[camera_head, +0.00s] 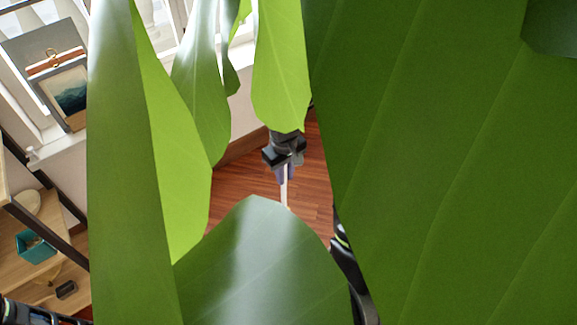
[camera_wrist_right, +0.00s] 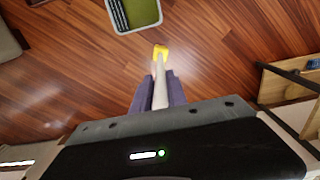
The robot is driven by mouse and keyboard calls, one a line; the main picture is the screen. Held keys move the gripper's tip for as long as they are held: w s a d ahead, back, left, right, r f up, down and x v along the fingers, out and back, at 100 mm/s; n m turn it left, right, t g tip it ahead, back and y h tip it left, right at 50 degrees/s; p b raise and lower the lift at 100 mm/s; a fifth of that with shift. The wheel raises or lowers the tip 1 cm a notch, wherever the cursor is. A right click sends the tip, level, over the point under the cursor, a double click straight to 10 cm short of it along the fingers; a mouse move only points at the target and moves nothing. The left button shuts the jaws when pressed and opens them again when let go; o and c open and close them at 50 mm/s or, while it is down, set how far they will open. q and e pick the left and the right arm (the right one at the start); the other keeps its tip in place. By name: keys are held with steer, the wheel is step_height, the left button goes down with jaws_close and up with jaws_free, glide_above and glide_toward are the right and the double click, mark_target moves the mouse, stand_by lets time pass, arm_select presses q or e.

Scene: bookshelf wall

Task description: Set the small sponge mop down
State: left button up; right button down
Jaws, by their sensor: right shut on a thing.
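The small sponge mop has a pale handle (camera_head: 285,190) and, in the right wrist view, a yellow head (camera_wrist_right: 161,50). My right gripper (camera_head: 284,172) is shut on the handle. In the right wrist view the two purple finger pads (camera_wrist_right: 158,95) lie on either side of it, and the yellow head points away from the gripper, over the wooden floor. I cannot tell whether the head touches the floor. In the head view leaves hide much of my right arm, and the mop's lower end is hidden. My left gripper does not show.
Large green leaves (camera_head: 430,150) block much of the head view. A wooden shelf (camera_head: 70,275) with a teal box (camera_head: 35,246) stands at the left. A grey-rimmed container with a green inside (camera_wrist_right: 140,12) is on the floor (camera_wrist_right: 80,75), which is otherwise mostly clear.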

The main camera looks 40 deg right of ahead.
steer(key=w+a+r+n, duration=0.2)
steer(key=a+r, duration=0.9)
steer(key=a, duration=0.3)
steer(key=w+a+r+n, duration=0.1)
steer(key=w+a+r, duration=0.1)
steer(key=a+r, duration=1)
steer(key=a, duration=0.3)
steer(key=shift+w+a+n, duration=0.25)
steer(key=shift+a+n, duration=0.05)
steer(key=shift+n, duration=0.1)
